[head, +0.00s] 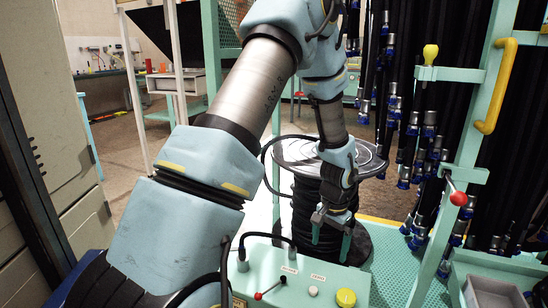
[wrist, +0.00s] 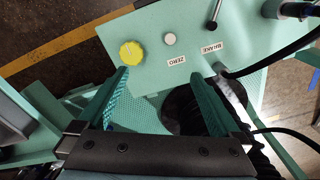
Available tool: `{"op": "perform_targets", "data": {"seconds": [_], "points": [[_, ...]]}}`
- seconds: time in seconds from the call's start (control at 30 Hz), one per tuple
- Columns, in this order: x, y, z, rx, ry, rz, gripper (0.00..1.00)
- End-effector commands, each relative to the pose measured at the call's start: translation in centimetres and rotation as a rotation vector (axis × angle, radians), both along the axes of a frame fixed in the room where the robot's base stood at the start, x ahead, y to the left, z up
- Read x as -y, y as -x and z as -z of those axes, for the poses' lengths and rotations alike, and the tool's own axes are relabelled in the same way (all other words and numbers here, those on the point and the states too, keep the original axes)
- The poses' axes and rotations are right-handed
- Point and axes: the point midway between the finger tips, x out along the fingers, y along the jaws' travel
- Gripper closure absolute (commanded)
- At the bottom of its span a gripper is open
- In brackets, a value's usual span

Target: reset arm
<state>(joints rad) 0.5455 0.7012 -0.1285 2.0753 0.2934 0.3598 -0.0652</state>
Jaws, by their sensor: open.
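My gripper (head: 331,242) hangs at the end of my arm, pointing down, with its two fingers apart and nothing between them. In the head view it is over or just behind the teal control box (head: 300,268); the exact gap cannot be told. The box carries a yellow knob (head: 346,298), a white button (head: 313,291) and a red-tipped lever (head: 270,289). The wrist view shows the yellow knob (wrist: 132,53) and labels reading ZERO and BRAKE.
A black ribbed column (head: 303,212) under a round grey plate (head: 296,150) stands behind my gripper. Black hoses with blue fittings (head: 429,130) hang at the right on a teal frame (head: 487,90) with a yellow handle (head: 495,86). A grey cabinet (head: 62,110) is at the left.

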Motion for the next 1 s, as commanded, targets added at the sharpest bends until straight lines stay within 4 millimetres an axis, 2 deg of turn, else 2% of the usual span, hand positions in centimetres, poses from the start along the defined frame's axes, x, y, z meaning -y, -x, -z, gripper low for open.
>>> {"op": "perform_targets", "data": {"seconds": [0.03, 0.2, 0.3, 0.4, 0.7, 1.0], "points": [[-2.8, -0.7, -2.4, 0.017, 0.005, -0.072, 0.0], [-11.1, -0.4, -8.3, 0.048, 0.018, -0.299, 0.0], [-15.3, 0.8, -10.9, 0.063, 0.029, -0.42, 0.0], [-18.3, 2.3, -12.7, 0.074, 0.042, -0.52, 0.0], [-24.3, 6.9, -15.9, 0.1, 0.082, -0.756, 0.0], [-24.1, 6.9, -22.3, 0.097, 0.081, -0.752, 0.0]]}}
